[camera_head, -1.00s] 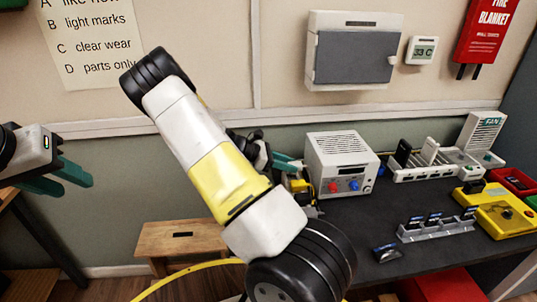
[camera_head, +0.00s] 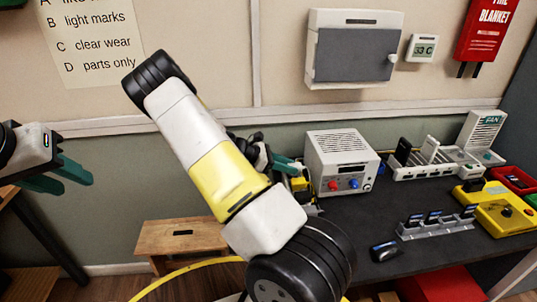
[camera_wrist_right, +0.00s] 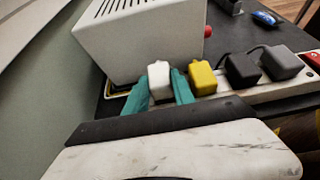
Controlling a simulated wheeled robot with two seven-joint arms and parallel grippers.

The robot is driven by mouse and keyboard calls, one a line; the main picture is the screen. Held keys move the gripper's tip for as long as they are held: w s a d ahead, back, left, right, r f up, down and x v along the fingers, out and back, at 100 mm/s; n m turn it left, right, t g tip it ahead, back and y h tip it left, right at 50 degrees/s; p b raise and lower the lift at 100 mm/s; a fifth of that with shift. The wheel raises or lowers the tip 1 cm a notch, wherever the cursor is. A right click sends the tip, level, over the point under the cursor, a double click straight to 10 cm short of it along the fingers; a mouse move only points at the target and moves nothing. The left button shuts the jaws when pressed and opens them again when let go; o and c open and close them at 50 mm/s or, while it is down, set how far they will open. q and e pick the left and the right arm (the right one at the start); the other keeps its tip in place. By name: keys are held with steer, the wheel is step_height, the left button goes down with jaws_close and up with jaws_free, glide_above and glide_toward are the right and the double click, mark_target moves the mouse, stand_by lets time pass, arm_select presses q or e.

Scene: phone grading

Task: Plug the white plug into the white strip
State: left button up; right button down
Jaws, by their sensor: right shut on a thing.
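The white plug (camera_wrist_right: 159,80) is between the two teal fingers of my right gripper (camera_wrist_right: 159,90), which is shut on it. In the wrist view it is beside a yellow plug (camera_wrist_right: 201,82) that stands at the white strip (camera_wrist_right: 265,91). The plug's lower end is hidden, so I cannot tell whether it touches the strip. In the head view my right gripper (camera_head: 287,164) is left of the grey-white box, and my arm hides most of the strip. My left gripper (camera_head: 68,176) is open and empty at the far left, away from the table.
Two dark plugs (camera_wrist_right: 242,70) and a red switch (camera_wrist_right: 313,62) are further along the strip. The grey-white box (camera_head: 342,163) with knobs stands close to the right gripper. A rack (camera_head: 436,227), a yellow device (camera_head: 497,210) and a dark phone (camera_head: 385,251) are on the dark table.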

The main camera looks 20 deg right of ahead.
steer(key=shift+f, duration=0.8)
steer(key=c, duration=1)
jaws_free()
steer(key=shift+o, duration=0.2)
steer(key=shift+a, duration=0.15)
steer(key=v, duration=0.7)
steer(key=shift+a+r, duration=0.2)
steer(key=shift+a, duration=0.1)
